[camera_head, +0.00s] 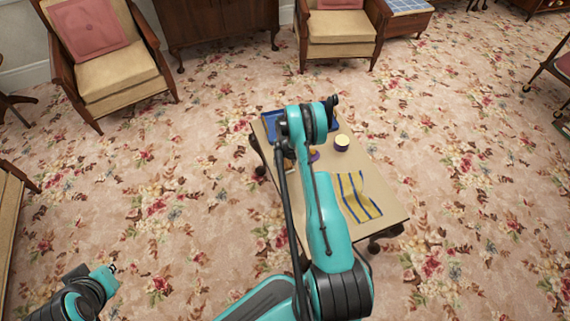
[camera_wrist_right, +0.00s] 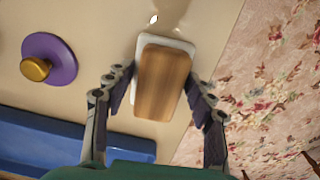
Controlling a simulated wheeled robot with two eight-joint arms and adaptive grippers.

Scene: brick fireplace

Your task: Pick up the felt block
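The felt block (camera_wrist_right: 163,83) has a brown wooden back and a white layer showing around its edges. It lies on the tan table in the right wrist view. In the head view my right arm hides this gripper and most of the block's area. My left gripper (camera_head: 110,270) is at the lower left, far from the table, and too small to tell open or shut.
The block is near the table's edge. Open floor surrounds the table; armchairs (camera_head: 112,77) stand farther off.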

